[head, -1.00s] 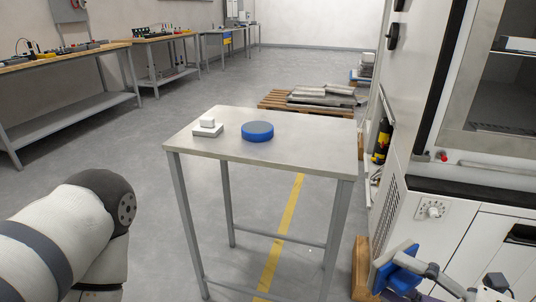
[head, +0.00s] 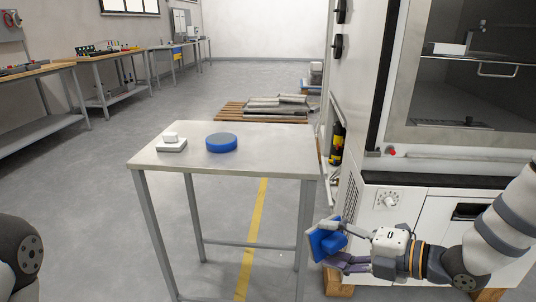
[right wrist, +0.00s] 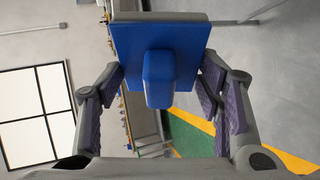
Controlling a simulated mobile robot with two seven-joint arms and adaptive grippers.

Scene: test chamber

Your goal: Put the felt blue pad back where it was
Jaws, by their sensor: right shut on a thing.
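The felt blue pad (head: 323,241) is a square blue plate with a blue block handle and a thin grey layer on its far face. My right gripper (head: 345,246) is shut on its handle. The pad is held tilted in the air, beside the table's right front leg in the picture and below the tabletop. In the right wrist view, the pad (right wrist: 127,45) fills the top middle, its handle between the fingers (right wrist: 160,80). The table (head: 265,155) bears a round blue disc (head: 221,143). My left gripper is out of view; only part of that arm shows.
A small white block on a white base (head: 171,146) stands at the tabletop's left. The tabletop's right part is clear. A white cabinet (head: 400,208) with a glass-fronted chamber stands close on the right.

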